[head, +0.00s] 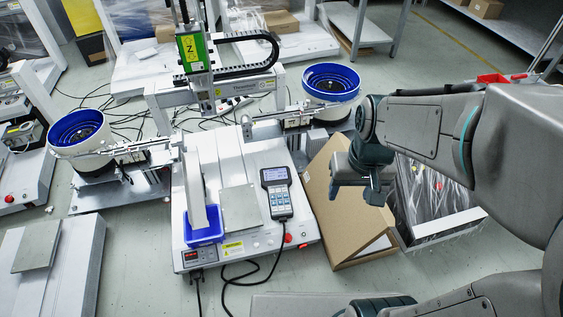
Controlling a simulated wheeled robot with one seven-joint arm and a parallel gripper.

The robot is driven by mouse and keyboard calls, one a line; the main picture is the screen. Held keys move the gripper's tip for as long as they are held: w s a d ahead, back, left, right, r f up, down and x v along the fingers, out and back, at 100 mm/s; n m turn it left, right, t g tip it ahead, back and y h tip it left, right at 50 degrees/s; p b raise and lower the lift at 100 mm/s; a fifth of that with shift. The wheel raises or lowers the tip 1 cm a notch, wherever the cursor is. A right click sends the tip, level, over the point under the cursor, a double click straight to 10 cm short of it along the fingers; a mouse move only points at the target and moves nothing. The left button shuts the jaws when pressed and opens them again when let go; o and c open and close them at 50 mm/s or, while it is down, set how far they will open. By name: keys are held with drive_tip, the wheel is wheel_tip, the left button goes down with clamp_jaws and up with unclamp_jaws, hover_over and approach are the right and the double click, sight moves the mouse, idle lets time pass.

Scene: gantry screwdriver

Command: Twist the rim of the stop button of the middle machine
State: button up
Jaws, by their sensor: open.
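The middle machine (228,150) is a white gantry screwdriver with a grey plate, a keypad pendant and a blue tray on its bed. Its stop button (288,238) is a small red knob at the front right of the bed, near the pendant cable. The button's rim is too small to make out. My gripper (346,190) hangs in the picture above and to the right of the button, apart from it. It appears over the cardboard box. It is open and seems empty; its fingers are dark and partly hard to make out.
Bowl feeders stand at left (80,132) and right (331,83). Another red button (9,198) is on the left machine. Cables lie on the front floor.

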drive_tip(key=w+a+f+n, duration=0.1)
drive_tip(key=w+a+f, duration=0.5)
drive_tip(key=w+f, duration=0.25)
drive_tip(key=n, duration=0.2)
hover_over(287, 236)
wheel_tip(287, 236, down, 18)
drive_tip(key=shift+n+g+h, duration=0.3)
drive_tip(key=shift+n+h, duration=0.4)
drive_tip(key=shift+n, duration=0.1)
wheel_tip(287, 236, down, 26)
drive_tip(key=b, duration=0.6)
drive_tip(key=shift+s+f, duration=0.1)
drive_tip(key=shift+f, duration=0.05)
